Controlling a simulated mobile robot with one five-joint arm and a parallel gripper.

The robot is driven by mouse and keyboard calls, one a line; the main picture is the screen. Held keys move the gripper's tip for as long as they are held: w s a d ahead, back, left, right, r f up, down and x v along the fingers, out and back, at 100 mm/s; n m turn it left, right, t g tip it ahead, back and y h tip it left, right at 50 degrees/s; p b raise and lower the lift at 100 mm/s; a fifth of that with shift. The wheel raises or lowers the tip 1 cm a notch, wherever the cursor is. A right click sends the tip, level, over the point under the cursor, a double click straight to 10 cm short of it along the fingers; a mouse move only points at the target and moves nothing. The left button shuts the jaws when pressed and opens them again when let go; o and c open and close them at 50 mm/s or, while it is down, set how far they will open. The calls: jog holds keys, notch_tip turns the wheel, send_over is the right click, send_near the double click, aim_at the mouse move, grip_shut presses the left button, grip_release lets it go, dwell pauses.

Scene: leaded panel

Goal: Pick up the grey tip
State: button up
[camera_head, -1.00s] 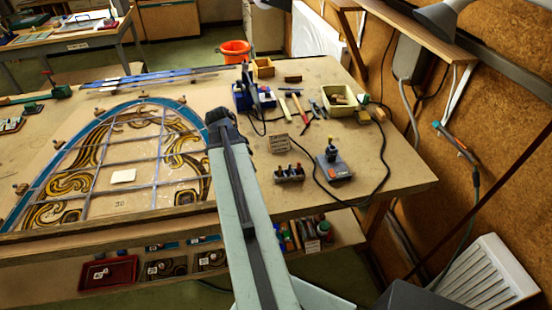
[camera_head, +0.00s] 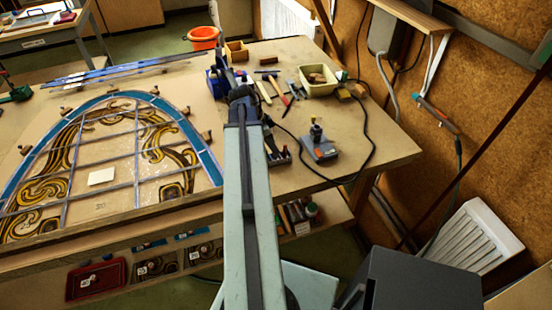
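A small rack (camera_head: 279,156) holding several short tips stands on the workbench, just right of my arm. My arm covers its left part, and I cannot tell which tip is the grey one. My gripper (camera_head: 220,48) is small and dark at the far end of my arm, over the back of the bench near a blue box. It is above and to the left of the rack in the picture. Its fingers are too small to tell whether they are open or shut.
A grey soldering station (camera_head: 319,148) with a black cable stands right of the rack. Behind are a cream tray (camera_head: 318,82), hand tools and a blue box (camera_head: 212,84). The leaded panel (camera_head: 110,150) fills the bench's left. The front right corner is clear.

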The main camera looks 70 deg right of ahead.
jog(key=b+x, duration=0.2)
jog(key=x, duration=0.1)
jog(key=shift+s+f, duration=0.1)
jog(key=shift+f, duration=0.2)
jog(key=shift+r, duration=0.1)
jog(key=shift+c, duration=0.3)
grip_shut()
jog(key=shift+r, duration=0.15)
